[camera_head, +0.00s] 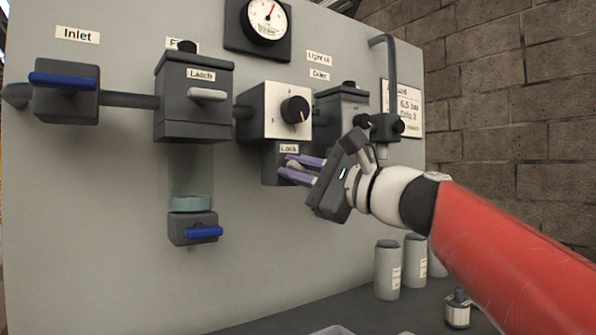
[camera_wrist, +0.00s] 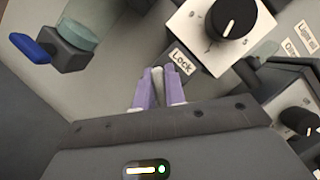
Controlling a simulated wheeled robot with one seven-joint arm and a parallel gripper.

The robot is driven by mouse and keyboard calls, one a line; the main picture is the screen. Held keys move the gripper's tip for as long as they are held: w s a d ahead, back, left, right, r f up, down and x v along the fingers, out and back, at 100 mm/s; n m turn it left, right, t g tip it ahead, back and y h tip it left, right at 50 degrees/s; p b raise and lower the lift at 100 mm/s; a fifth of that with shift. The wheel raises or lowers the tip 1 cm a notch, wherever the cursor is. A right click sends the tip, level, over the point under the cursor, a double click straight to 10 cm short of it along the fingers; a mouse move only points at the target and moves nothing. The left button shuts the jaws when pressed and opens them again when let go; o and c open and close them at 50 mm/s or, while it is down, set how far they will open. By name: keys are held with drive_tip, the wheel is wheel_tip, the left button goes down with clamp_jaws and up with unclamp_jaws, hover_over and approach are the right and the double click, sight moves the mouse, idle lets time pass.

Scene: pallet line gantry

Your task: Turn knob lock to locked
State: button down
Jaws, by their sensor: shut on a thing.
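The lock knob, below the small "Lock" label (camera_head: 288,149), is a pale grip (camera_wrist: 157,84) between the two purple fingers in the wrist view. My gripper (camera_head: 292,167) is shut on it. The fingers hide most of the knob, so its turned position cannot be told. The dark block (camera_head: 270,165) behind the fingers hangs under a white-faced unit with a round black knob (camera_head: 295,109). The "Lock" label also shows in the wrist view (camera_wrist: 181,62), just above the fingertips.
A "Latch" housing (camera_head: 194,105) with a pale handle stands left of the lock, above a clear bowl and a blue-handled drain valve (camera_head: 203,232). An inlet valve with blue lever (camera_head: 64,80) is far left. Bottles (camera_head: 388,270) stand on the bench below my arm.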

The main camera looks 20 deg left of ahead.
drive_tip(key=n+g, duration=0.1)
drive_tip(key=n, duration=0.1)
drive_tip(key=n+h, duration=0.1)
drive_tip(key=n, duration=0.1)
drive_tip(key=shift+n+g+p, duration=0.3)
drive_tip(key=shift+g, duration=0.1)
drive_tip(key=shift+f+n+h, duration=0.15)
drive_tip(key=shift+n+h, duration=0.25)
drive_tip(key=shift+n, duration=0.8)
drive_tip(key=c, duration=1.5)
unclamp_jaws()
drive_tip(key=shift+o, duration=0.2)
drive_tip(key=shift+p, duration=0.3)
drive_tip(key=b+v, duration=0.1)
drive_tip(key=v, duration=0.6)
drive_tip(key=shift+d, duration=0.35)
